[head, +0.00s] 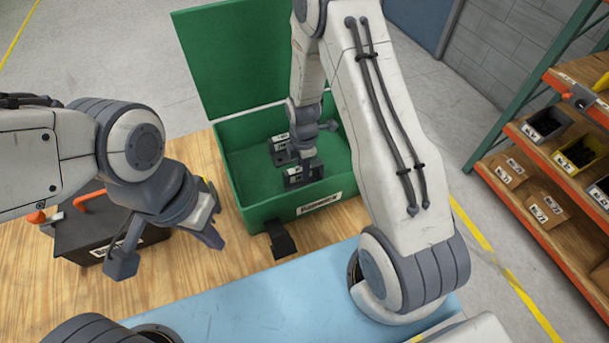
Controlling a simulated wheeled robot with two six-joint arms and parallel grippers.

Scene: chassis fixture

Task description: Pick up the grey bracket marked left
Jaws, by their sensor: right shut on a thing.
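A dark grey bracket (297,181) with a white label is inside the green box, at the fingers of my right gripper (305,168). My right gripper reaches down into the box and is shut on this bracket. A second dark grey part (279,153) with a white label lies just behind it, partly hidden by the gripper. The label words are too small to read, so I cannot tell which is marked left. My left gripper (212,232) hangs over the wooden table, left of the box, and appears empty. Its fingers are seen at an angle that hides their opening.
The green box (252,216) has its lid (225,50) raised at the back. A dark toolbox (75,236) with orange handles stands left, partly behind my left arm. A blue mat (240,300) lies in front. Shelves with bins (545,125) stand at the right.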

